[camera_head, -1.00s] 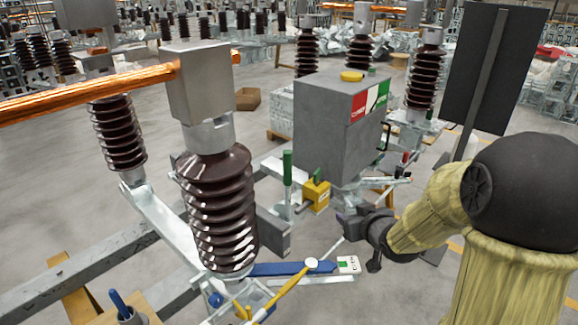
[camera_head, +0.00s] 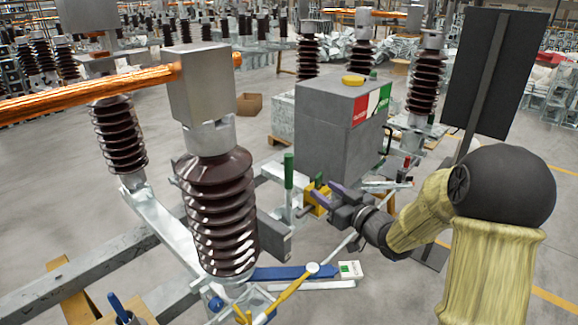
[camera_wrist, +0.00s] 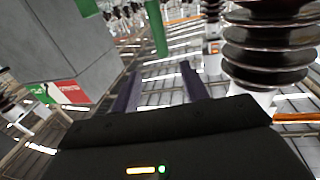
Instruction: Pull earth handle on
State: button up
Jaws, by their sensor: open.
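A green upright handle (camera_head: 288,172), which looks like the earth handle, stands on a grey metal stem left of the grey box. It also shows in the wrist view (camera_wrist: 157,30), upright, beyond the fingers and within the gap between them. My gripper (camera_head: 322,195) is right of the handle, near a yellow block. Its two purple fingers (camera_wrist: 161,90) are apart with nothing between them. The gripper does not touch the handle.
The grey box (camera_head: 340,135) with a red and green label stands behind my gripper. The yellow block (camera_head: 316,200) is beside the handle. A brown ribbed insulator (camera_head: 216,215) stands to the left. A blue lever (camera_head: 290,272) and a yellow lever (camera_head: 292,290) lie below.

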aim_at(292, 168)
jog(key=p+x, duration=0.3)
jog(key=x, duration=1.3)
jog(key=shift+w+p, duration=0.1)
jog(key=shift+p, duration=0.3)
jog(key=shift+c, duration=0.3)
grip_shut()
